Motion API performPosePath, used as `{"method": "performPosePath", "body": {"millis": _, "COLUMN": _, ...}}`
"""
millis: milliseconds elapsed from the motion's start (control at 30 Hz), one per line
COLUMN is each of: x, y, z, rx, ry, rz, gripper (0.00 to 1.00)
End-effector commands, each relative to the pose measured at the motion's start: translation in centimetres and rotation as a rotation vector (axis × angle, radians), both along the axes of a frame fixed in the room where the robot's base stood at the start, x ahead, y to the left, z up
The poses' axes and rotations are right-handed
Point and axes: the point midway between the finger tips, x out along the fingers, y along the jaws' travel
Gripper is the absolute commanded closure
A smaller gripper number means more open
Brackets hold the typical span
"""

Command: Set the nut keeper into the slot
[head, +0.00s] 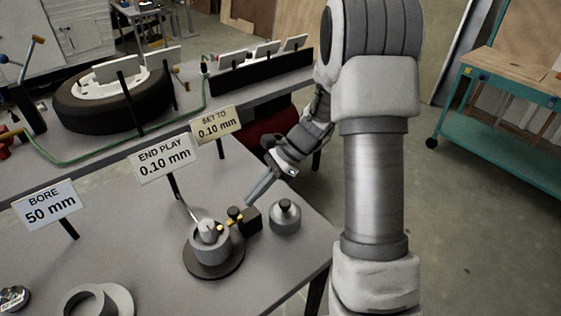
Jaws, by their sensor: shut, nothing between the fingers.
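A round grey hub (211,252) stands on a dark round base on the grey bench, with a pale spindle end (207,229) in its middle. Small brass-coloured pieces (234,214) show between the hub and a dark block (252,217). I cannot tell for sure which of them is the nut keeper, and the slot is too small to make out. My gripper (249,202) reaches down from the upper right, with its long grey fingers shut and empty. Its tips are just above and behind the dark block in the picture; I cannot tell whether they touch it.
A knobbed grey weight (286,216) stands right of the block. Signs on posts read "BORE 50 mm" (51,204), "END PLAY 0.10 mm" (163,159) and "SET TO 0.10 mm" (216,125). A grey ring (98,301) lies at front left. The bench between ring and hub is clear.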

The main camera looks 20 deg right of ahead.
Motion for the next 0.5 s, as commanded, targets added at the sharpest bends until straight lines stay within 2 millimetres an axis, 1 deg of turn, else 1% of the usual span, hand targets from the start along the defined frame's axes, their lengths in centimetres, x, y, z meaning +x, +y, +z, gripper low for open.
{"method": "performPosePath", "body": {"millis": 33, "x": 0.2, "y": -1.0, "z": 1.0, "rx": -0.003, "ry": -0.004, "rz": -0.005, "gripper": 1.0}}
{"method": "performPosePath", "body": {"millis": 300, "x": 0.6, "y": -5.9, "z": 5.7, "rx": -0.006, "ry": -0.005, "rz": -0.008, "gripper": 1.0}}
{"method": "performPosePath", "body": {"millis": 500, "x": 0.8, "y": -8.9, "z": 8.6, "rx": -0.007, "ry": -0.006, "rz": -0.008, "gripper": 1.0}}
